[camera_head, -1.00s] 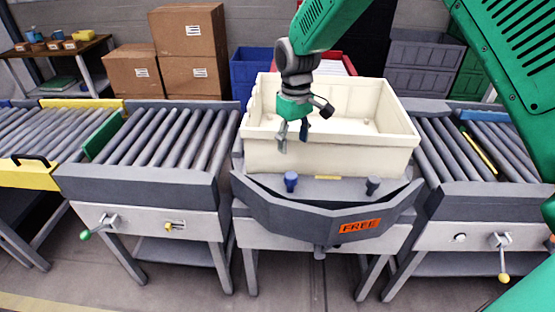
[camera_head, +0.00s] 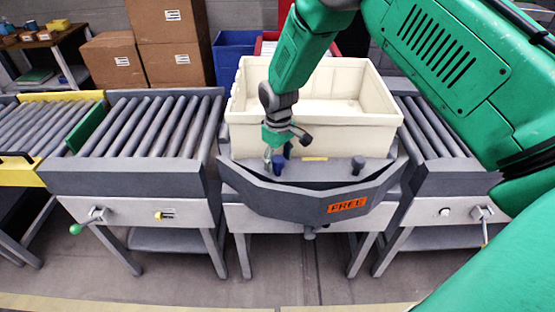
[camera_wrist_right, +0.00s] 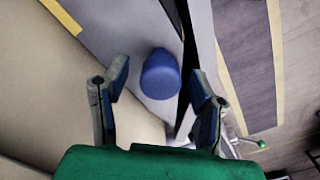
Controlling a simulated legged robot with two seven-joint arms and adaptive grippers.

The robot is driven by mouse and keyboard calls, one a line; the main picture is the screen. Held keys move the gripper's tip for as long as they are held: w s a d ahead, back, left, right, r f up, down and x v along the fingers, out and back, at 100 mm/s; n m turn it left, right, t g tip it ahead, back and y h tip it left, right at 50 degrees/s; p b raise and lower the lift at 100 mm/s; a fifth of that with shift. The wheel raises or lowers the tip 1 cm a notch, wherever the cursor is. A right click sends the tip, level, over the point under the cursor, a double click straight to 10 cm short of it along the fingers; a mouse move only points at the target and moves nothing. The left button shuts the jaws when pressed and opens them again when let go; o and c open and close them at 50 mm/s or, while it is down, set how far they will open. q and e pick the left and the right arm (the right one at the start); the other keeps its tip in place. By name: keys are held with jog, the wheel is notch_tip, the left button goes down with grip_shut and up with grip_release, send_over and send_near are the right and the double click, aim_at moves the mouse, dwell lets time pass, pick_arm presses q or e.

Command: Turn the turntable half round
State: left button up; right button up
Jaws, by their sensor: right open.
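The turntable (camera_head: 290,198) is a dark grey, angled body on legs, with an orange label reading FREE (camera_head: 347,205) on its front. A cream crate (camera_head: 310,135) sits on top of it. Two pegs stand on its front ledge: a blue peg (camera_head: 278,162) at left and a dark peg (camera_head: 358,164) at right. My right gripper (camera_head: 276,160) is at the blue peg, in front of the crate's lower left. In the right wrist view the gripper is open, and the blue peg (camera_wrist_right: 160,74) shows just beyond and between its fingers, not gripped. My left gripper is out of view.
Roller conveyors flank the turntable, one at left (camera_head: 150,125) and one at right (camera_head: 430,135). The left one has a green-knobbed lever (camera_head: 76,229). Cardboard boxes (camera_head: 170,40) and a blue bin (camera_head: 236,58) stand behind. The floor in front is clear.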

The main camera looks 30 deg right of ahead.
jog(key=shift+w+f, duration=0.1)
jog(key=shift+f, duration=0.1)
grip_shut()
jog(key=shift+s, duration=0.2)
